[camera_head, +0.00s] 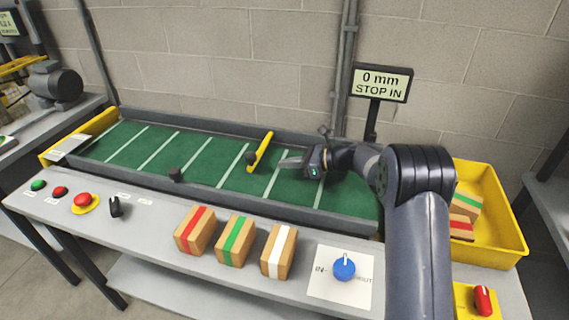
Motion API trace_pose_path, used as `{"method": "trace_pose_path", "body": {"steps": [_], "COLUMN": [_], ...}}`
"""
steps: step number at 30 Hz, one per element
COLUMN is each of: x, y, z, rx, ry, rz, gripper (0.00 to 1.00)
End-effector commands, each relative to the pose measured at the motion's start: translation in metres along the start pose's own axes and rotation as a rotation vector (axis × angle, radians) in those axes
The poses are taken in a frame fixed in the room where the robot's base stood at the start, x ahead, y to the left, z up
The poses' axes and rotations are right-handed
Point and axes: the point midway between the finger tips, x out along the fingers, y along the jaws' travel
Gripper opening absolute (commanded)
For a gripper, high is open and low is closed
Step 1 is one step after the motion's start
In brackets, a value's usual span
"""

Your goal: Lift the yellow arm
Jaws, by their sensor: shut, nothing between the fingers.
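The yellow arm (261,152) is a short bar at the middle of the green conveyor belt, beside a small black post (250,157). It slants up to the right in the picture; I cannot tell whether it lies level or is raised. My gripper (283,163) is shut and empty over the belt, just right of the yellow arm, with its fingers pointing left towards it. A small gap seems to show between them. My own arm comes in from the right and hides part of the belt's right end.
On the front ledge stand red, green and white striped boxes (235,240), a blue knob (344,267), a black switch (114,207) and several buttons (82,200). A yellow bin (503,225) with boxes is at right.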

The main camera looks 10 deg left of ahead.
Motion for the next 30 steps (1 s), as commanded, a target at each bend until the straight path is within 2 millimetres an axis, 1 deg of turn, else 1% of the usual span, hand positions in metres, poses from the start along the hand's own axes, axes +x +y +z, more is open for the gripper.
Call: {"method": "trace_pose_path", "body": {"steps": [1, 6, 9, 12, 18, 26, 30], "x": [0.011, 0.043, 0.058, 0.068, 0.075, 0.075, 0.072], "y": [0.001, 0.001, 0.000, 0.000, 0.000, 0.000, 0.000], "z": [-0.001, -0.001, 0.000, -0.001, -0.001, 0.000, 0.002], "rx": [0.000, 0.001, 0.001, 0.001, 0.001, 0.001, 0.007], "ry": [0.001, 0.001, 0.001, 0.001, 0.001, 0.001, 0.001], "rz": [0.003, 0.003, 0.002, 0.002, 0.000, 0.000, 0.002], "gripper": [0.00, 0.00, 0.00, 0.00, 0.00, 0.00, 0.00]}}
